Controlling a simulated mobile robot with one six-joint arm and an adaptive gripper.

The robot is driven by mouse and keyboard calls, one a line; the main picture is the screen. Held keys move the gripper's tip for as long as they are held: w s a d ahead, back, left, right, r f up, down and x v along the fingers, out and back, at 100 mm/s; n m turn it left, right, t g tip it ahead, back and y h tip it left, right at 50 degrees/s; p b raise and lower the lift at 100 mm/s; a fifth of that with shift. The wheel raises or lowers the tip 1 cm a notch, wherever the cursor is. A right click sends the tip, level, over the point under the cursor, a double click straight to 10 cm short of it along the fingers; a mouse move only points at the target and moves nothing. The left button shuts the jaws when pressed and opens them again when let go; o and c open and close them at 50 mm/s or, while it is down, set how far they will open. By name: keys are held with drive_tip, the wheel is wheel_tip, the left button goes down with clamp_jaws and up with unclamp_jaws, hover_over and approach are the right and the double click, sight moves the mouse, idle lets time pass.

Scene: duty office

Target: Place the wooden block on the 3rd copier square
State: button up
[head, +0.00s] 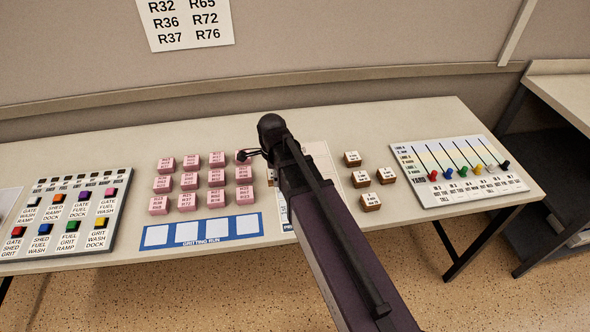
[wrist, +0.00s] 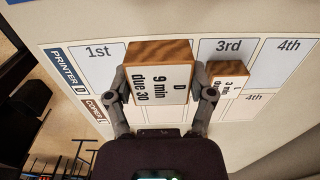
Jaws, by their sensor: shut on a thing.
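In the wrist view my gripper (wrist: 163,86) is shut on a wooden block (wrist: 160,85) with a white label reading "D 9 min due 30", one finger at each side. The block covers the 2nd column of the printed sheet (wrist: 88,53); its height above the sheet is unclear. The sheet has a printer row and a copier row. A second wooden block (wrist: 228,75) stands in the 3rd column, by the border of the two rows; I cannot tell exactly which square it stands on. The copier's 4th square (wrist: 250,103) looks empty. The head view hides the held block behind my arm.
Several labelled wooden blocks (head: 360,179) stand right of my arm in the head view. Pink blocks (head: 189,181) stand left, behind a blue gritting strip (head: 203,243). A button board (head: 66,215) lies far left, a slider board (head: 458,172) at right.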

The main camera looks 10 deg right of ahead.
drive_tip(key=s+d, duration=0.2)
drive_tip(key=d, duration=0.3)
drive_tip(key=s+d, duration=0.3)
drive_tip(key=d, duration=0.2)
drive_tip(key=s+d, duration=0.2)
drive_tip(key=d, duration=0.3)
drive_tip(key=shift+s+d+r, duration=0.15)
drive_tip(key=shift+s+d, duration=0.2)
drive_tip(key=shift+s, duration=0.05)
drive_tip(key=shift+w, duration=0.1)
drive_tip(key=b, duration=0.1)
hover_over(321, 165)
drive_tip(key=s, duration=0.1)
drive_tip(key=shift+s+f, duration=0.1)
drive_tip(key=shift+f, duration=0.6)
drive_tip(key=shift+w, duration=0.55)
drive_tip(key=shift+w+f+b, duration=0.15)
drive_tip(key=shift+f+b, duration=0.15)
drive_tip(key=shift+b, duration=0.05)
wheel_tip(321, 165, down, 3)
drive_tip(key=b, duration=0.3)
drive_tip(key=shift+f, duration=0.15)
